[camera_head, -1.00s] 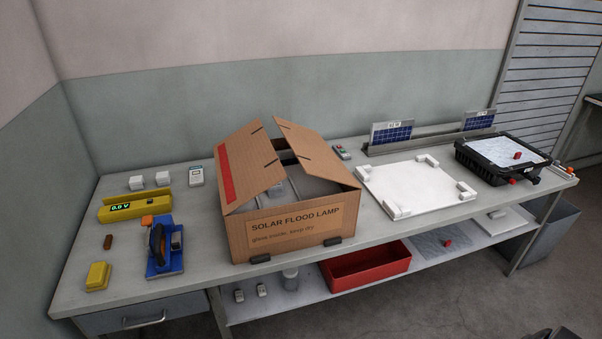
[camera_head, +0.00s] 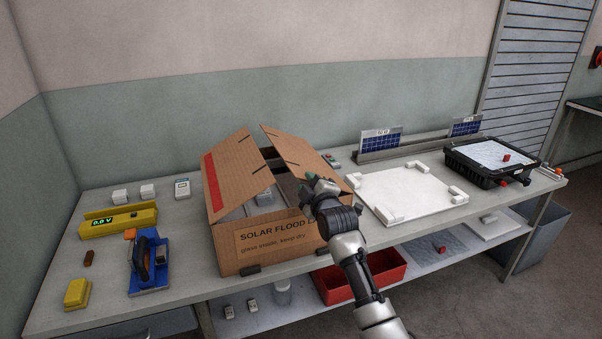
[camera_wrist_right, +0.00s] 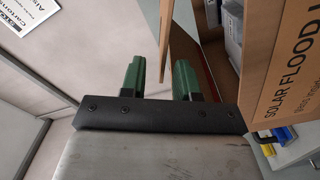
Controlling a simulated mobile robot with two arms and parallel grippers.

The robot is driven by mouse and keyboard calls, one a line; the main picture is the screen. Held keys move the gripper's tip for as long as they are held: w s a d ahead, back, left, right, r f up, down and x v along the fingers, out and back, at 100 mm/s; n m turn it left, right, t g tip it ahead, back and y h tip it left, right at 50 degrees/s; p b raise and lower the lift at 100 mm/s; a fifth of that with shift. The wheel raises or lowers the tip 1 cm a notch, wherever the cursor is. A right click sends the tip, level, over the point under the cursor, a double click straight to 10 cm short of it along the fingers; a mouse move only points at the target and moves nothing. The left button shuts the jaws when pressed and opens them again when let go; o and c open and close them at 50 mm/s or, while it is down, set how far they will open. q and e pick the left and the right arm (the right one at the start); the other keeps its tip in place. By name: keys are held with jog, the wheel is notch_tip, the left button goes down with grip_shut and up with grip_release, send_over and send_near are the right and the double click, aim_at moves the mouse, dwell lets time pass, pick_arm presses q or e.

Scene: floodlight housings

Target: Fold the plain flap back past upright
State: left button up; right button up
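The open carton (camera_head: 265,262) stands on the bench. Its two large flaps lean inward above the opening. The left flap (camera_head: 228,175) carries a red stripe; the right flap is the plain flap (camera_head: 293,150), tilted toward the middle. My right gripper (camera_head: 313,183) is at the plain flap's right side, hiding part of it and of the carton's lettering. In the right wrist view its green fingers (camera_wrist_right: 159,80) are apart, with a thin cardboard edge, apparently the plain flap (camera_wrist_right: 165,35), reaching between them. I cannot tell whether they touch it. My left gripper is out of view.
A white fixture plate (camera_head: 408,194) and a black lamp housing (camera_head: 490,163) lie to the right. A yellow meter (camera_head: 118,222) and a blue tool (camera_head: 149,268) lie to the left. A red bin (camera_head: 385,272) is on the shelf below. Small panels (camera_head: 381,143) stand behind.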

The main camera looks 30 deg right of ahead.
aim_at(301, 173)
jog(key=shift+x, duration=3)
jog(key=shift+a, duration=0.1)
grip_shut()
